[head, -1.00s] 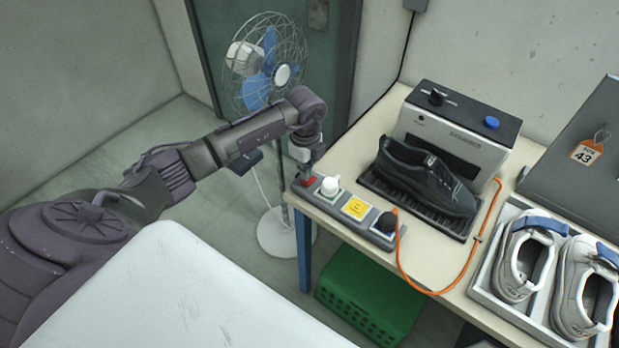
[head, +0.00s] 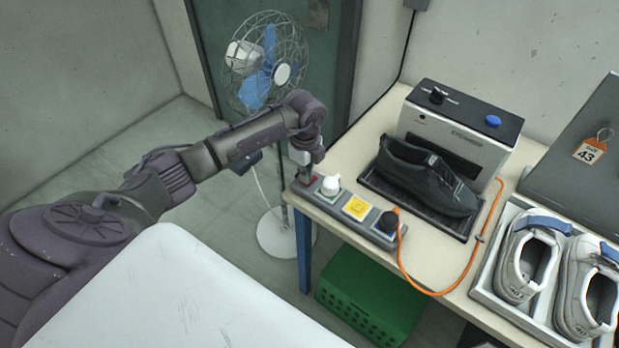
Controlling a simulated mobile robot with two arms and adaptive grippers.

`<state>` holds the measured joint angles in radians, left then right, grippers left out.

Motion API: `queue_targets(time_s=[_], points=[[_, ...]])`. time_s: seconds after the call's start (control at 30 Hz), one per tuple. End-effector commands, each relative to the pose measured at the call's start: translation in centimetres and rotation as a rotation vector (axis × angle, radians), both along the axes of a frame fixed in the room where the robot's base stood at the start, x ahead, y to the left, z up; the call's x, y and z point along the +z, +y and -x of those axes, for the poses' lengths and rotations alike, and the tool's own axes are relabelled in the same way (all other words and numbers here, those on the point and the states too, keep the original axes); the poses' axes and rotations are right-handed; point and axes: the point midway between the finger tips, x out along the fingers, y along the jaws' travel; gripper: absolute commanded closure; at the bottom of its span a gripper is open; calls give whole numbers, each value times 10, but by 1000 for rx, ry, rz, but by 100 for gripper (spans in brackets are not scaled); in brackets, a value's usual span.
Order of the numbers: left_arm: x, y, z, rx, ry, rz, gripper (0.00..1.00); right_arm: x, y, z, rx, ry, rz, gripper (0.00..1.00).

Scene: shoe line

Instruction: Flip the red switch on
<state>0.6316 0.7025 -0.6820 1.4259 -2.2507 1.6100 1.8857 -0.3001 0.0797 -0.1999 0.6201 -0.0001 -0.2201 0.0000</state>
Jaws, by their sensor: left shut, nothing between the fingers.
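The red switch (head: 309,181) is at the left end of a grey power strip (head: 328,204) on the near left edge of the table. My left gripper (head: 303,172) points down at the red switch, with its shut fingertips at or just over it. The fingers hold nothing. Whether they touch the switch, and which way the switch is set, I cannot tell, as the gripper hides part of it. My right gripper is not in view.
The strip also carries a white plug (head: 330,186), a yellow part (head: 356,208) and a black plug (head: 387,222) with an orange cord (head: 430,292). Behind stand a black shoe (head: 426,178) and a machine (head: 461,135). White shoes (head: 527,262) sit at right.

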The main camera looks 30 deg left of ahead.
Motion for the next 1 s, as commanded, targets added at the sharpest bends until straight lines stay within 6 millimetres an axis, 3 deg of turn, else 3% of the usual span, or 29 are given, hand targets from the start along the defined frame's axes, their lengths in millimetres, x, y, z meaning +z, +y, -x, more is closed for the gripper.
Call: queue_targets(time_s=[0.63, 1.0], points=[[-11, 0, 0, 0, 0, 0, 100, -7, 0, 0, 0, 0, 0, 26], [9, 0, 0, 0, 0, 0, 100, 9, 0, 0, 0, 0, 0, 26]])
